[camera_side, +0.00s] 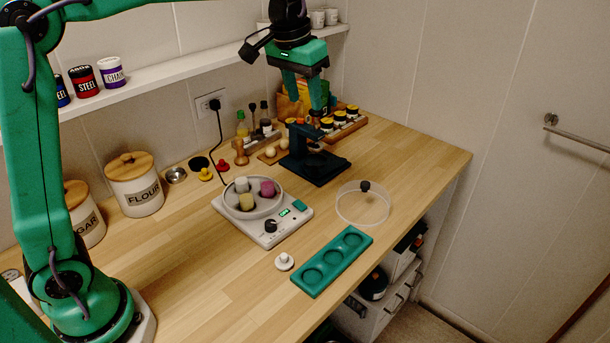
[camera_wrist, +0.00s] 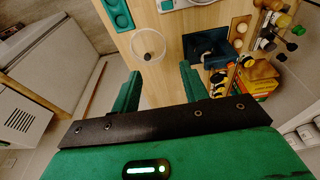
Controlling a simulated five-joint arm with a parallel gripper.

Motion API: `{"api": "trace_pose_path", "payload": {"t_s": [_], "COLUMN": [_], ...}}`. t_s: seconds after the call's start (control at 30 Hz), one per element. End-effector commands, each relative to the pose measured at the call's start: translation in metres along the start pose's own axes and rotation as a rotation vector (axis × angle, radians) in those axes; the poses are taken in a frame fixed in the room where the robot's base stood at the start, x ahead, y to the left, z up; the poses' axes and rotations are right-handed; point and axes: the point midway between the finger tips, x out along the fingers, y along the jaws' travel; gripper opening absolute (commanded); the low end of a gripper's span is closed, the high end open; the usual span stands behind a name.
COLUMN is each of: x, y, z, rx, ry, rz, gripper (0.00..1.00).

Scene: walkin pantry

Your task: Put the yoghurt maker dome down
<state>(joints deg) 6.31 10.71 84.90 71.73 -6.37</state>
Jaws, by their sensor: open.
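The yoghurt maker dome (camera_side: 347,217) is clear and round with a black knob. It rests on the wooden counter to the right of the yoghurt maker (camera_side: 301,226), apart from it. In the wrist view the dome (camera_wrist: 137,52) shows beyond my fingertips. The yoghurt maker is pale, with coloured jars in its open bowl and a green display. My gripper (camera_side: 306,108) is open and empty, raised above the back of the counter and away from the dome. Its two fingers also show apart in the wrist view (camera_wrist: 160,73).
A green tray with round hollows (camera_side: 317,283) lies near the front edge. A dark blue stand (camera_side: 318,170), a rack of yellow-lidded jars (camera_side: 345,131) and bottles are behind. Flour and sugar canisters (camera_side: 134,189) stand left. Counter right of the dome is clear.

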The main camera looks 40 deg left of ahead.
Motion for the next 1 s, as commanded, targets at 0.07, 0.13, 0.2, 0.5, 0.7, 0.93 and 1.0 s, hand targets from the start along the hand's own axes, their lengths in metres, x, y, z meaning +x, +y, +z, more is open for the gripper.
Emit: {"api": "trace_pose_path", "payload": {"t_s": [0.07, 0.13, 0.2, 0.5, 0.7, 0.93, 1.0], "x": [-0.01, -0.016, -0.021, -0.03, -0.026, -0.011, -0.005], "y": [-0.006, -0.01, -0.015, -0.031, -0.04, -0.048, -0.05], "z": [0.018, 0.033, 0.048, 0.116, 0.163, 0.215, 0.229], "rx": [-0.001, 0.0, 0.0, 0.002, 0.002, 0.004, 0.004], "ry": [0.021, 0.038, 0.055, 0.126, 0.173, 0.227, 0.241], "rz": [0.0, 0.0, 0.0, -0.003, -0.008, -0.015, -0.018], "gripper": [0.44, 0.44, 0.44, 0.44, 0.44, 0.44, 0.44]}}
